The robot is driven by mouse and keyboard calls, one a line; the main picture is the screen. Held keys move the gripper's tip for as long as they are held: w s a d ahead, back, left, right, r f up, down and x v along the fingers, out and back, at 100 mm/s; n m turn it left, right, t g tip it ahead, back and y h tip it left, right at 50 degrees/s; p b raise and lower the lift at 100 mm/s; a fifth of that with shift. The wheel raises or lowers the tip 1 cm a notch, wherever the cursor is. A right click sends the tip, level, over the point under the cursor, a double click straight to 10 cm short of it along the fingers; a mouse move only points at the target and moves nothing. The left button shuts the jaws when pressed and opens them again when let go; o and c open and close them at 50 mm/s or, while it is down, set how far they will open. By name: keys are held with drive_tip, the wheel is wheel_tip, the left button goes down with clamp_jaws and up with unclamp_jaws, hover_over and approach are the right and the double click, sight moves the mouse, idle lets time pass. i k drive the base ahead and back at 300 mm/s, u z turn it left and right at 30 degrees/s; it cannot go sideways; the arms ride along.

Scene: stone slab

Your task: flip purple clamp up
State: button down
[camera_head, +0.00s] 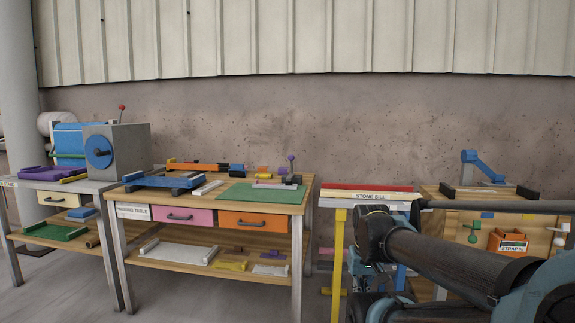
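A small upright piece with a purple knob (291,158) stands at the back right of the middle workbench, beside a green mat (268,194). It may be the purple clamp, but it is too small to make out its parts or hinge. A flat purple piece (42,173) also lies on the left bench, and another small purple piece (275,255) is on the middle bench's lower shelf. My arm fills the lower right, well apart from the knob. I cannot make out my gripper's fingers.
The middle workbench (131,197) also holds blue, orange and yellow parts. A wooden bench (455,223) with a blue lever (484,165) stands farther right. Floor in front of the middle bench is clear.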

sight(291, 157)
drive_tip(key=u, duration=0.35)
drive_tip(key=i, duration=1)
drive_tip(key=z, duration=0.05)
